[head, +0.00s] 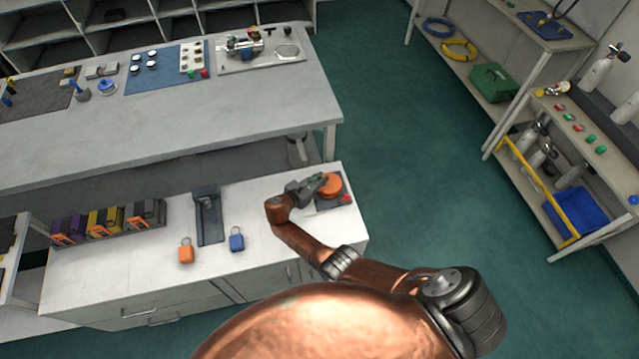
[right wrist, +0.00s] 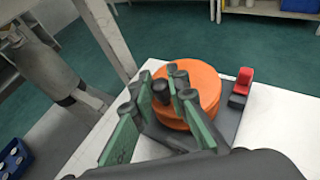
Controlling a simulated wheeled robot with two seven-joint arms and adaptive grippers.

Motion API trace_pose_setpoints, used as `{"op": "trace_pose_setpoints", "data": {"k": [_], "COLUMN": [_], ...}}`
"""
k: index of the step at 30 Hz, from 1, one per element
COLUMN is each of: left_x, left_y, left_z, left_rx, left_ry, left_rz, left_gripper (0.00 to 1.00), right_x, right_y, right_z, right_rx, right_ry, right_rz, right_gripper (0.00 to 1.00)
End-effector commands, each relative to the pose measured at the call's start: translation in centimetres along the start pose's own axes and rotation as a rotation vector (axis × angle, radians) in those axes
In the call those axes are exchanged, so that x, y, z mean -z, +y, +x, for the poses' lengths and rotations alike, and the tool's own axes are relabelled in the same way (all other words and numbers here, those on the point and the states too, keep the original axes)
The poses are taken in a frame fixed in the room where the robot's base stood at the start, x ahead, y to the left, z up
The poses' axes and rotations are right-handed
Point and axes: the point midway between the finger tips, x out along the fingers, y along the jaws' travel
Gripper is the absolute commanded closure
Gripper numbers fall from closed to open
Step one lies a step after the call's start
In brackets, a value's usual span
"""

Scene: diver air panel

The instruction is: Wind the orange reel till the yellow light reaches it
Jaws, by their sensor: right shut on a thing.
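The orange reel (head: 331,185) sits on a dark base (head: 322,204) near the right end of the white cabinet top. It also shows in the right wrist view (right wrist: 204,82), with a dark knob (right wrist: 187,96) on it. My right gripper (head: 322,180) is at the reel; its green fingers (right wrist: 172,88) are shut around the dark knob. A red part (head: 347,198) stands on the base beside the reel, and shows in the right wrist view (right wrist: 243,80). I cannot make out a yellow light on the reel. My left gripper is not in view.
On the same white top (head: 150,262) are an orange tag (head: 186,254), a blue tag (head: 237,242), a dark stand (head: 208,218) and a rack of purple, yellow and grey packs (head: 108,222). A long grey bench (head: 240,100) stands behind. Green floor (head: 395,150) is clear to the right.

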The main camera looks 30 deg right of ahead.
Motion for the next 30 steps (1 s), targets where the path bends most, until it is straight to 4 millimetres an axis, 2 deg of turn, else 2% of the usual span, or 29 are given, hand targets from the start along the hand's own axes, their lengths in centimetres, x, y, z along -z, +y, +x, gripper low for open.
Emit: {"op": "trace_pose_setpoints", "data": {"k": [1,7,24,25,30], "left_x": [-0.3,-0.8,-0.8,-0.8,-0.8], "left_y": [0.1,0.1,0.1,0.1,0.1], "left_z": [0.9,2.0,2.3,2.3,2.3], "left_rx": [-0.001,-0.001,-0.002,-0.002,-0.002], "left_ry": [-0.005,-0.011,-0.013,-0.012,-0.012], "left_rz": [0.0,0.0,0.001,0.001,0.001], "left_gripper": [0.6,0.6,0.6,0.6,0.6], "right_x": [0.6,0.3,-0.2,-0.2,-0.2], "right_y": [0.3,0.4,0.3,0.3,0.3], "right_z": [0.1,0.3,0.4,0.4,0.4], "right_rx": [0.018,0.082,0.111,0.111,0.112], "right_ry": [0.005,0.004,0.002,0.002,0.001], "right_rz": [0.008,0.035,0.049,0.049,0.049], "right_gripper": [1.0,1.0,1.0,0.84,0.72]}}
